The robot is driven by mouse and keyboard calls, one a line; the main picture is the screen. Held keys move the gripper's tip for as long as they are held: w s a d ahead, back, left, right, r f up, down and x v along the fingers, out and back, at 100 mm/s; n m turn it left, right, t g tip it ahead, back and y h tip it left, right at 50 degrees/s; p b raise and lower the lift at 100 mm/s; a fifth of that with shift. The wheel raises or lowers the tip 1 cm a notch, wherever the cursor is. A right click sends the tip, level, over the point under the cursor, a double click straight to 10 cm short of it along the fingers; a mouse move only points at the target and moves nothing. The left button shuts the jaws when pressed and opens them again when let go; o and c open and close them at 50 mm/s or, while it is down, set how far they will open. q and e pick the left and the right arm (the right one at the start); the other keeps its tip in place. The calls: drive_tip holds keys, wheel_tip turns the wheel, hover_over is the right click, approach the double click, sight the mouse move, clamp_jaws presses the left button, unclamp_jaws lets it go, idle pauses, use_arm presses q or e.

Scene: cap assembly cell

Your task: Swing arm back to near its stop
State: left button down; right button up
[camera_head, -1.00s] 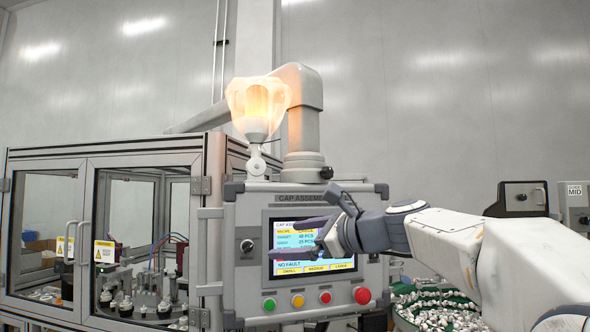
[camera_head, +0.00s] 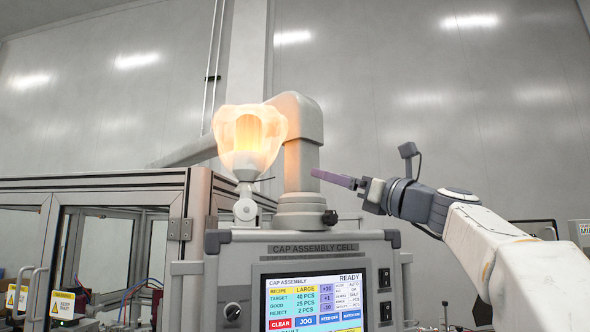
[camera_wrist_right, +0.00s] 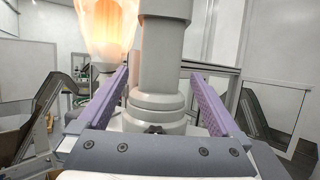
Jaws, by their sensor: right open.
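The grey swing arm (camera_head: 299,104) rises as a thick vertical post on a stepped round base above the control panel (camera_head: 384,237), bends at the top and runs back to the left. In the right wrist view the post (camera_wrist_right: 166,60) stands straight ahead between my purple fingers, with its round base (camera_wrist_right: 154,102) below. My right gripper (camera_head: 318,174) is open, just right of the post in the head view, its fingers pointing left at it. I cannot tell whether a finger touches the post. A dark knob (camera_head: 330,217) sits on the base's right side. My left gripper is out of view.
A glowing lamp (camera_head: 249,140) stands just left of the post, close to my finger in the wrist view. The panel's screen (camera_head: 316,300) reads READY. The glass-walled cell (camera_head: 95,184) fills the left. Open air lies above my right arm.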

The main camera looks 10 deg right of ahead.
sight(314, 166)
drive_tip(key=shift+y, duration=0.3)
drive_tip(key=p+x, duration=0.2)
drive_tip(key=x, duration=0.1)
drive_tip(key=p+x, duration=0.2)
drive_tip(key=x, duration=0.1)
drive_tip(key=p+x, duration=0.2)
drive_tip(key=x, duration=0.2)
drive_tip(key=shift+d+r, duration=0.15)
drive_tip(key=shift+r, duration=0.15)
drive_tip(key=shift+w+a+p, duration=0.3)
drive_tip(key=shift+w+p, duration=0.1)
drive_tip(key=shift+w, duration=0.1)
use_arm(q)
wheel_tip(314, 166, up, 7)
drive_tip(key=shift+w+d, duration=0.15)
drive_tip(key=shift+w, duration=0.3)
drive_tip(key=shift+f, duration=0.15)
